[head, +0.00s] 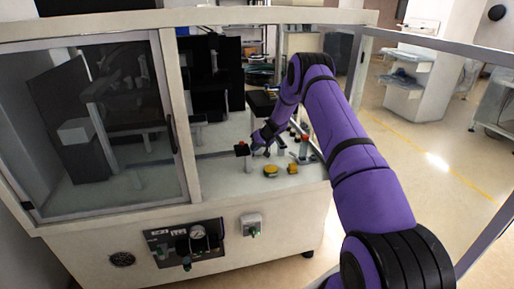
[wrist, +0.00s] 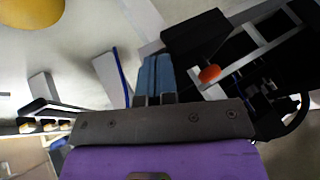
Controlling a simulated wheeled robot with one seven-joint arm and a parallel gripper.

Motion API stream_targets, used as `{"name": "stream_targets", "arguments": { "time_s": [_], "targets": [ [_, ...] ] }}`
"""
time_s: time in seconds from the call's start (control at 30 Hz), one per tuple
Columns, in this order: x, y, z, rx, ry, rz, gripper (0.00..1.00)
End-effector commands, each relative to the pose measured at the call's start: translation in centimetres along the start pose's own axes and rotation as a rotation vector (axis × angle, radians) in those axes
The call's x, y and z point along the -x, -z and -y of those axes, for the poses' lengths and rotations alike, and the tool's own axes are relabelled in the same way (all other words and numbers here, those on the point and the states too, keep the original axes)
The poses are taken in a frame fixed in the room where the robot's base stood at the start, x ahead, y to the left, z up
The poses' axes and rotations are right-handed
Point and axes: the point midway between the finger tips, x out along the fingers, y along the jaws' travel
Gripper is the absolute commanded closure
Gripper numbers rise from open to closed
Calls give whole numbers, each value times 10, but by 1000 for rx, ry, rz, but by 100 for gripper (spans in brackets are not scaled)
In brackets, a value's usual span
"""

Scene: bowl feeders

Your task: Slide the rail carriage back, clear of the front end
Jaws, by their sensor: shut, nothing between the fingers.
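The rail carriage (head: 242,149) is a small dark block with an orange-red spot, at the right end of a thin grey rail (head: 205,155) inside the cabinet. My gripper (head: 257,141) is just right of the carriage in the head view. In the wrist view, my gripper's blue fingers (wrist: 155,72) are together and empty. A black block (wrist: 195,37), which looks like the carriage, lies just beyond and right of the fingertips, with an orange knob (wrist: 209,74) beside it. I cannot tell whether the fingers touch it.
A glass sliding door (head: 105,125) covers the cabinet's left part; the right opening is where my arm reaches in. Yellow round parts (head: 292,168) lie on the deck right of the rail. A red-topped post (head: 304,146) stands near them. Black panels (head: 210,80) stand behind.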

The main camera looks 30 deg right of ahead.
Motion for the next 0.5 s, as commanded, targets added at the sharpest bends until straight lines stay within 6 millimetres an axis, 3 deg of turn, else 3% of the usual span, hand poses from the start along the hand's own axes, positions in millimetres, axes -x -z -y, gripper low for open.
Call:
{"name": "stream_targets", "arguments": {
  "time_s": [0.27, 0.5],
  "targets": [
    [-1, 0, 3, 0, 1, 0, 100],
    [-19, 0, 36, 2, 4, 1, 100]
  ]
}}
